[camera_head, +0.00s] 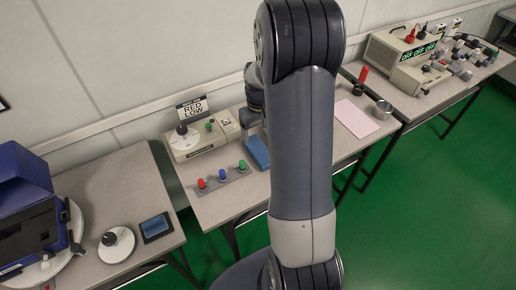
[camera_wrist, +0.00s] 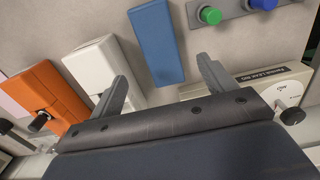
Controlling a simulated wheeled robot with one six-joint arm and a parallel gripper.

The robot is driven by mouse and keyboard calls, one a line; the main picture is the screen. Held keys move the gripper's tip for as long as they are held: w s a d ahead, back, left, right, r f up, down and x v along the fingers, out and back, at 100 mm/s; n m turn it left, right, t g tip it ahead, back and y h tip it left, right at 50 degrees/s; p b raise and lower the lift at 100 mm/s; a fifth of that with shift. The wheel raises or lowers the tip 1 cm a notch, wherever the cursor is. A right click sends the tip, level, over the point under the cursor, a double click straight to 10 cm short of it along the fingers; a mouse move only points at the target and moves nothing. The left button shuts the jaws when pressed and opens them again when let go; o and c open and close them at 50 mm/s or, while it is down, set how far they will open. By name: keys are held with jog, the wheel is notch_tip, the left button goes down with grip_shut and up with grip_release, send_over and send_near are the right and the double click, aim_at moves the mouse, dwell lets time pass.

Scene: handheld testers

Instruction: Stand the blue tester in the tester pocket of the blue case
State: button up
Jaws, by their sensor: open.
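The blue tester (camera_wrist: 157,42) is a flat blue block on the grey table, seen in the wrist view just beyond and between my fingertips. It also shows in the head view (camera_head: 257,152) on the middle table, partly hidden by my arm. My gripper (camera_wrist: 162,76) is open and empty, one finger to each side of the tester's near end; I cannot tell the height gap. The dark blue case (camera_head: 22,205), with black inner parts, stands open on a round white plate at the left table. Its tester pocket cannot be made out.
In the wrist view, a white tester (camera_wrist: 90,66) and an orange tester (camera_wrist: 45,95) are left of the blue one. A button strip (camera_head: 222,180) and a beige instrument (camera_head: 200,138) are nearby. A dial (camera_head: 116,242) and a blue-screened device (camera_head: 156,227) sit near the case.

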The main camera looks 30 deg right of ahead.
aim_at(260, 151)
notch_tip(260, 151, down, 3)
jog(key=shift+f, duration=0.1)
jog(key=f, duration=0.4)
jog(key=shift+s+f+p, duration=0.1)
jog(key=shift+s+p, duration=0.25)
jog(key=shift+f, duration=0.55)
jog(key=shift+c, duration=0.4)
